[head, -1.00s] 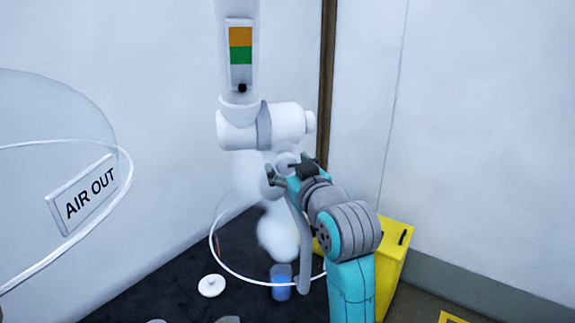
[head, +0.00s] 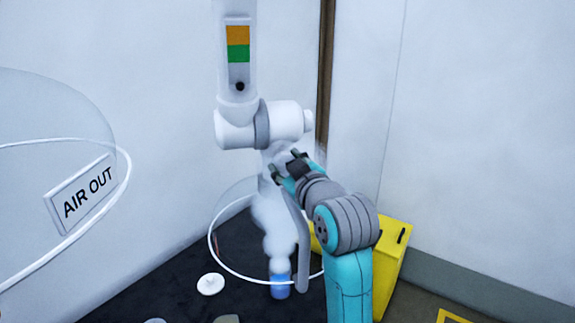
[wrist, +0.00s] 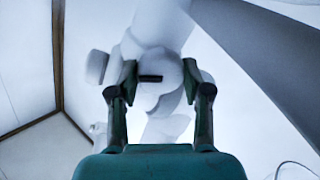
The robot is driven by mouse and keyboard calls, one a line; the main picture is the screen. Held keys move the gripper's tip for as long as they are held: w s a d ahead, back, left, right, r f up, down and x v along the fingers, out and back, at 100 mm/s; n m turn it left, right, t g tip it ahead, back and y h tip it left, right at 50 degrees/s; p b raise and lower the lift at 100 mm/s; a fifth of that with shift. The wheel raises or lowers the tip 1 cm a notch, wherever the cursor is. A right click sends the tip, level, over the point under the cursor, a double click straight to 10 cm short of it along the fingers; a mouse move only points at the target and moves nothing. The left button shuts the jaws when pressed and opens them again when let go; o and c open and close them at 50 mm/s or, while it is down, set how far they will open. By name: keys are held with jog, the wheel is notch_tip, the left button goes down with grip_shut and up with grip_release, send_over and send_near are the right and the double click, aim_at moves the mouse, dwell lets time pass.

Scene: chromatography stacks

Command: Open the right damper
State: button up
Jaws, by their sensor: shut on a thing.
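The right damper is a white valve body (head: 262,126) with a grey band, on the white pipe in the middle of the head view. My gripper (head: 286,166) is at the pipe just below this body. In the wrist view, the two fingers of my gripper (wrist: 160,72) stand on either side of a round white knob (wrist: 168,84) with a short dark slot or bar. The fingers are closed on this knob. The contact itself is partly hidden in the head view by the gripper and white vapour.
A column with an orange and green panel (head: 238,45) stands above. White vapour (head: 275,225) hangs over a blue-filled jar (head: 280,287) inside a white ring. A yellow box (head: 394,262) stands behind my arm. An AIR OUT sign (head: 82,195) is at left.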

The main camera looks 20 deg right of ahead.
jog(key=n, duration=0.3)
jog(key=shift+a+n, duration=0.1)
jog(key=shift+n, duration=0.2)
jog(key=n+h, duration=0.1)
jog(key=n, duration=0.2)
jog(key=shift+g, duration=0.4)
jog(key=n, duration=0.3)
jog(key=shift+h, duration=0.3)
jog(key=shift+f+n+h, duration=0.1)
jog(key=shift+n+h, duration=0.2)
jog(key=shift+n, duration=1.3)
jog(key=o, duration=1.1)
jog(key=shift+o, duration=0.2)
jog(key=shift+s+a+r, duration=0.1)
jog(key=shift+s+r, duration=0.05)
jog(key=shift+s, duration=1.1)
jog(key=shift+s+a+r, duration=0.1)
jog(key=shift+s+r, duration=0.05)
jog(key=shift+s, duration=1.1)
jog(key=shift+s+a+r, duration=0.1)
jog(key=shift+s+r, duration=0.05)
jog(key=shift+s, duration=1.1)
